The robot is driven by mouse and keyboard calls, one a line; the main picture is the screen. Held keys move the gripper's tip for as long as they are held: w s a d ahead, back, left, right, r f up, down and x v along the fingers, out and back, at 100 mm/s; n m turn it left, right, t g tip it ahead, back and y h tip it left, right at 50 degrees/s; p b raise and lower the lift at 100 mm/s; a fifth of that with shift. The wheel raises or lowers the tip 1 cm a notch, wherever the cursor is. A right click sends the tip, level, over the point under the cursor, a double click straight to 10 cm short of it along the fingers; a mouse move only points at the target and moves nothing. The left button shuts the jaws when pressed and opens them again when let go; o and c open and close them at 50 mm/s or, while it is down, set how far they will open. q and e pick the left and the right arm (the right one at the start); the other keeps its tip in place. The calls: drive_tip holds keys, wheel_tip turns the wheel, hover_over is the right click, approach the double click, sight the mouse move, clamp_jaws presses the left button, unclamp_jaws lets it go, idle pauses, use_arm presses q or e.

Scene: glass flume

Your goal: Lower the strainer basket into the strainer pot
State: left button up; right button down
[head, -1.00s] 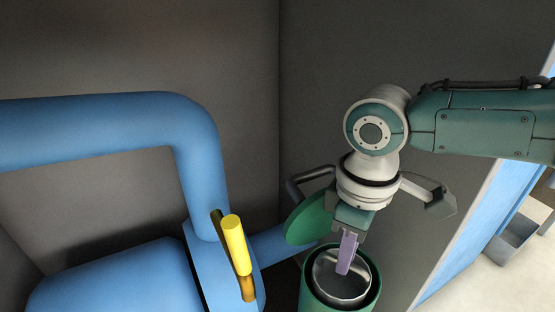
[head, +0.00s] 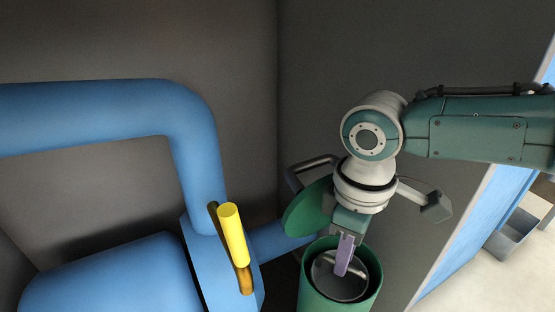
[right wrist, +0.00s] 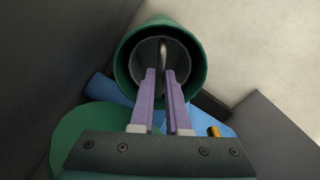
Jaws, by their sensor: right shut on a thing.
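The strainer pot (head: 305,291) is an upright green cylinder with an open top, low at the centre right of the head view; its rim shows in the right wrist view (right wrist: 126,62). The grey strainer basket (head: 326,284) is inside the pot's mouth, with a dark ring of pot wall around it. My right gripper (head: 343,268) points down over the mouth, its purple fingers shut on the basket's thin handle (right wrist: 163,48). The basket's underside and its depth in the pot are hidden. My left gripper is not in view.
A green disc (head: 305,212), seemingly a lid, stands tilted beside the pot at left. A yellow handle (head: 232,235) is on the blue piping (head: 200,180) farther left. Grey walls (head: 320,70) stand behind. A grey bin (head: 517,233) is on the pale floor at far right.

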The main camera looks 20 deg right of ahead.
drive_tip(key=shift+f+b, duration=0.65)
drive_tip(key=shift+f, duration=0.35)
drive_tip(key=c, duration=0.8)
unclamp_jaws()
drive_tip(key=shift+r, duration=0.15)
wheel_tip(320, 180, up, 9)
drive_tip(key=p, duration=0.6)
drive_tip(key=shift+p, duration=0.4)
drive_tip(key=shift+r, duration=0.4)
